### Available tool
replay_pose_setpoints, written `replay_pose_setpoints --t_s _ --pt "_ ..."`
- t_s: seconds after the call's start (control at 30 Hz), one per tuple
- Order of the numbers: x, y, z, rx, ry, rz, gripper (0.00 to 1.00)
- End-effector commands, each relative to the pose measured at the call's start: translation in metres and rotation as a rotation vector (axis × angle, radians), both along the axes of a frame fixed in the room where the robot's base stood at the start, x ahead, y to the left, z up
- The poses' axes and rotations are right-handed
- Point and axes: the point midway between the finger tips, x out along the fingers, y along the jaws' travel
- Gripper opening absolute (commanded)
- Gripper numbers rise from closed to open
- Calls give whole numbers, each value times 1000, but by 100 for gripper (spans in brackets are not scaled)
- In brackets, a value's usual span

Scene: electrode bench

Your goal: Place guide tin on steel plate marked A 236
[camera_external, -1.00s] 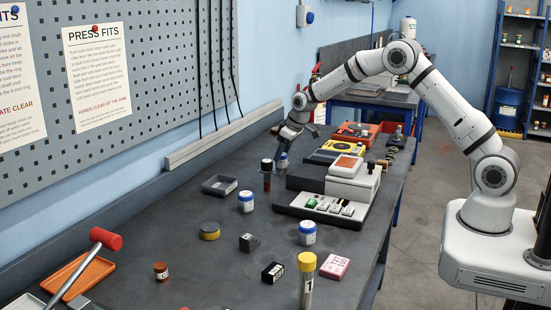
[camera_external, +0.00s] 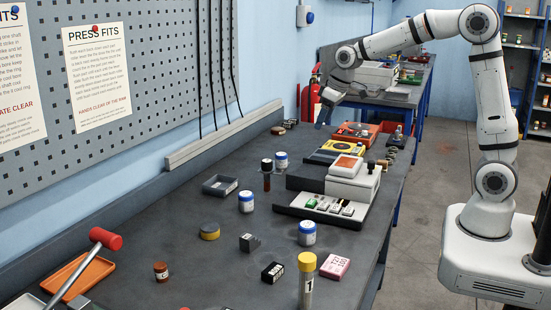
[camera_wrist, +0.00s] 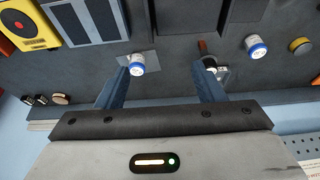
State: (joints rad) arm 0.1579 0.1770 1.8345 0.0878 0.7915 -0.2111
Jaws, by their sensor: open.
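The farthest tin (camera_external: 281,160) stands upright beside a dark-capped brown vial (camera_external: 267,175). In the wrist view this tin (camera_wrist: 137,64) stands on or against a thin grey plate (camera_wrist: 125,61), whose marking I cannot read. A second tin (camera_external: 246,201) and a third tin (camera_external: 307,234) stand nearer. My gripper (camera_wrist: 163,84) is open and empty, with its fingers apart. In the external view my gripper (camera_external: 323,114) hangs above the bench's far part, clear of the tins.
A white-topped instrument (camera_external: 352,180) and a yellow meter (camera_external: 338,149) stand right of the far tin. A grey tray (camera_external: 220,185), a yellow-sided round tin (camera_external: 209,231) and small blocks lie nearer.

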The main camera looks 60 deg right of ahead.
Motion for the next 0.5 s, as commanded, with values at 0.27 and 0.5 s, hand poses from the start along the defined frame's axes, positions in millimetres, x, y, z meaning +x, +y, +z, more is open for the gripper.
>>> replay_pose_setpoints --t_s 0.27,0.5 --pt "-142 47 18 -1 37 3 62" --pt "-244 65 -1 -7 69 -2 62"
